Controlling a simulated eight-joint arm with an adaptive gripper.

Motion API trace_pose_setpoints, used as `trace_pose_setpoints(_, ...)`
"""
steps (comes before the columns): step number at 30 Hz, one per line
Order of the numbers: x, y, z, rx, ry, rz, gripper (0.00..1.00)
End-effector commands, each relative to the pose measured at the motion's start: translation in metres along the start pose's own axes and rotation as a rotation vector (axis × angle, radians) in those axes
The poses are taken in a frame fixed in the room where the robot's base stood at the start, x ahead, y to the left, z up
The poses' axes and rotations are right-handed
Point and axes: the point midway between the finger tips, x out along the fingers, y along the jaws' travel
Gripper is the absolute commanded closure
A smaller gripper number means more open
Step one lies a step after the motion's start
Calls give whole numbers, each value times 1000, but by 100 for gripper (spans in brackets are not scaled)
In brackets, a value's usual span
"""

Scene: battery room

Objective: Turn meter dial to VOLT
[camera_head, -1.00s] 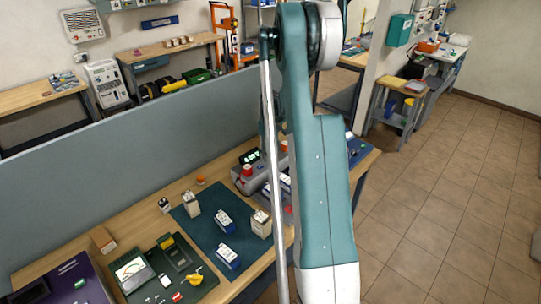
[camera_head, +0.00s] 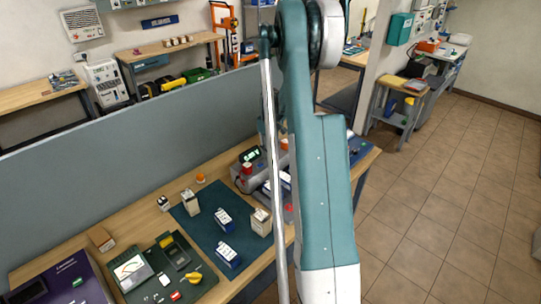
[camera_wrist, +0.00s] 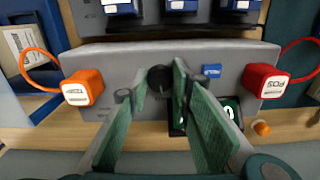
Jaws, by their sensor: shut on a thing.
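The meter is a long grey box (camera_wrist: 222,65) that fills the upper middle of the wrist view. It carries a round black dial (camera_wrist: 160,78) and a dark display (camera_wrist: 230,112) with lit digits, partly covered by a finger. My gripper (camera_wrist: 159,72) is shut on the dial, one green-padded finger on each side. Which mark the dial points to cannot be read. A small blue label (camera_wrist: 211,71) sits right of the dial. In the head view the meter's lit display (camera_head: 250,155) shows left of my arm, which hides my gripper.
An orange plug (camera_wrist: 83,88) and a red plug marked POS (camera_wrist: 264,80) flank the dial, with looped cables. Battery blocks (camera_head: 228,256) stand on a dark mat (camera_head: 200,238). A grey partition (camera_head: 130,150) runs behind the bench.

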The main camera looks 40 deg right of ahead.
Motion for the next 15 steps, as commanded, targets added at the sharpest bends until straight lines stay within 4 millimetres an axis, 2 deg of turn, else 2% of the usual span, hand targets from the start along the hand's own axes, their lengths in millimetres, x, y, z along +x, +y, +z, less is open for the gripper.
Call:
trace_pose_setpoints(6, 1, 0, 0, 100, 0, 0, 90)
trace_pose_setpoints(15, 0, 0, 0, 112, 0, 0, 90)
